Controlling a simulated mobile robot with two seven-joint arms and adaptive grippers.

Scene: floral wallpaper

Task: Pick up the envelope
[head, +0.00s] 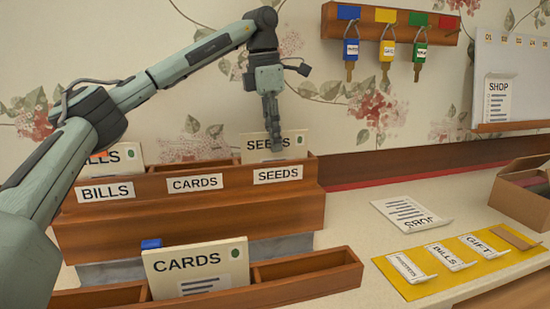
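My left gripper (274,145) points down at the SEEDS envelope (256,152), which stands in the SEEDS compartment of the wooden sorter (190,212). Its fingers overlap the envelope's upper part and are seen nearly edge-on, so I cannot tell whether they grip it. A BILLS envelope (126,154) stands in the BILLS compartment, partly behind my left arm. A CARDS envelope (197,268) stands, leaning slightly, in the low front rack (315,282). The CARDS compartment shows no envelope top. My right gripper is out of view.
Blue, yellow and green tagged keys hang from a wall rack (350,30). A SHOP sheet (405,214) and a yellow mat (415,290) with labelled slips lie on the counter (345,222). An open box (522,200) stands at right. A whiteboard (525,75) is on the wall.

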